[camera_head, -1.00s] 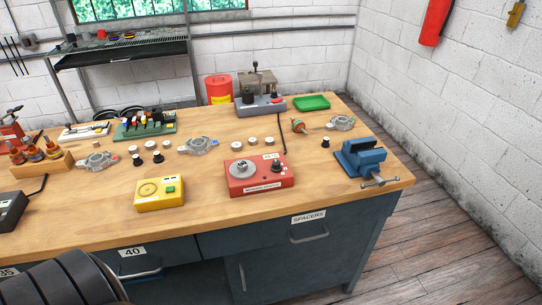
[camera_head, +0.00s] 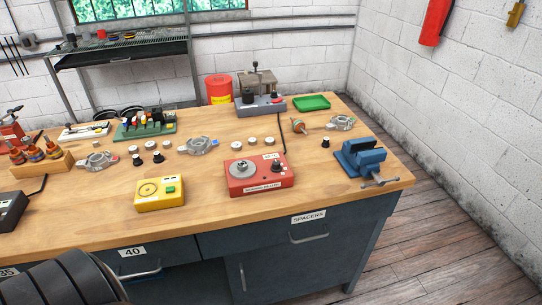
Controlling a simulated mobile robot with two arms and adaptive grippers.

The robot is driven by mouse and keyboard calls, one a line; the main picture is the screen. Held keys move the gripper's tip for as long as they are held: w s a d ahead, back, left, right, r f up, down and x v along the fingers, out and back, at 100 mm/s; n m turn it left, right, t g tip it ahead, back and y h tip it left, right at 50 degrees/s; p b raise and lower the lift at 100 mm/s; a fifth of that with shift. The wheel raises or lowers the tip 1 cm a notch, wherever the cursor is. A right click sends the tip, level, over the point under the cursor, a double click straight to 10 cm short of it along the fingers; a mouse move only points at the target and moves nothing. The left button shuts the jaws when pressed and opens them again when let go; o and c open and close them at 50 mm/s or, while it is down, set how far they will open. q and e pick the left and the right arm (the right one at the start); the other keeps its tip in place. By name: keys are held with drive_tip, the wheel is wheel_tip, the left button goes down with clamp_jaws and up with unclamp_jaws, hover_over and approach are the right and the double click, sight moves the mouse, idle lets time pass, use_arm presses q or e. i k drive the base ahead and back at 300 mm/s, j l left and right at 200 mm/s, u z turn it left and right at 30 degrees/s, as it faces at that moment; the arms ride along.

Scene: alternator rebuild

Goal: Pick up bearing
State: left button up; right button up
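Several small round parts lie on the wooden workbench (camera_head: 225,215). I cannot tell for sure which is the bearing. A row of silver discs with ring-like tops, one of them a silver disc (camera_head: 253,141), lies behind the red device. Darker pieces with pale tops stand to the left, such as a black piece (camera_head: 158,157), and one more black piece (camera_head: 325,142) is near the vise. The red device (camera_head: 262,181) carries a silver round plate (camera_head: 242,168) with a post.
A yellow box (camera_head: 160,200) sits near the front edge. A blue vise (camera_head: 361,158) is at the right end. Silver housings (camera_head: 199,146), a green tray (camera_head: 311,103) and a grey press base (camera_head: 260,107) stand behind. The front strip of bench is mostly clear.

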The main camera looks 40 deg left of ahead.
sight(242, 165)
drive_tip(key=u, duration=1.35)
